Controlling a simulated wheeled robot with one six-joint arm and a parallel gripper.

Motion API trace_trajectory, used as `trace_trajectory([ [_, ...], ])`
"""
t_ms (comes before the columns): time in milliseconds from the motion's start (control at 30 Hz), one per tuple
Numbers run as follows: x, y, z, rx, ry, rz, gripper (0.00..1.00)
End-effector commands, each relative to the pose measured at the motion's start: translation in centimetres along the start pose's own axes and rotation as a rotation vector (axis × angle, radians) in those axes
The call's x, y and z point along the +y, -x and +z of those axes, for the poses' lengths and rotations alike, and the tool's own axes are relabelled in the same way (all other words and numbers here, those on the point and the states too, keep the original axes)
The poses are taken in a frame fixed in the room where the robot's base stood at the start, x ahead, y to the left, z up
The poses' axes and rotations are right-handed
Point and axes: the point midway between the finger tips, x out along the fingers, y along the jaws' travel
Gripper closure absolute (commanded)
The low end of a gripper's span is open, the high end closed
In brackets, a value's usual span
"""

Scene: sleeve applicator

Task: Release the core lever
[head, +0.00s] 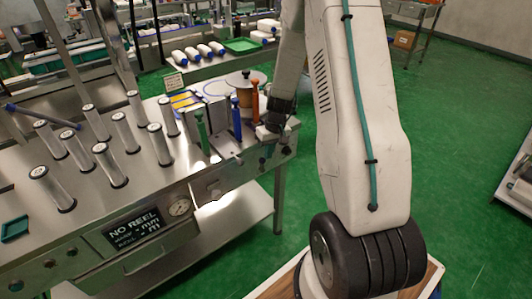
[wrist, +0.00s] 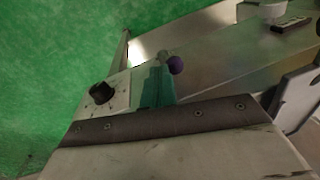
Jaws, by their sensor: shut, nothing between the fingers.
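My gripper (head: 266,155) is at the front right corner of the steel machine, low beside its front edge. Its teal fingers (wrist: 157,88) are together in the wrist view, with nothing seen between them. A green handle (head: 201,132), a blue handle (head: 236,118) and an orange handle (head: 255,101) stand upright on the machine left of my gripper. None of them carries a readable label.
A black knob (wrist: 101,92) on a pale panel is left of the fingers. Several metal rollers (head: 104,165) stand on the machine top (head: 85,205). A display reading NO REEL (head: 133,227) and a gauge (head: 179,207) are on its front. Green floor is open at the right.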

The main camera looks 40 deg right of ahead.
Motion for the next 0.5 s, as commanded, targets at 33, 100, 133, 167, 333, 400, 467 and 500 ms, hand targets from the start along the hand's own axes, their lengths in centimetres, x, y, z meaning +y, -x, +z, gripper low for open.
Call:
trace_trajectory([
  [33, 0.2, 0.1, 0.1, 0.001, -0.007, 0.0, 1.0],
  [100, 0.3, 0.2, 0.2, 0.002, -0.014, 0.0, 1.0],
  [133, 0.2, 0.2, 0.3, 0.002, -0.016, 0.0, 1.0],
  [167, 0.1, 0.2, 0.3, 0.003, -0.017, 0.0, 1.0],
  [333, -1.1, -0.1, 0.6, 0.002, -0.019, -0.001, 1.0],
  [400, -1.6, -0.2, 0.6, 0.003, -0.02, -0.001, 1.0],
  [467, -2.1, -0.3, 0.7, 0.003, -0.02, -0.001, 1.0],
  [500, -2.4, -0.5, 0.7, 0.002, -0.02, -0.001, 1.0],
])
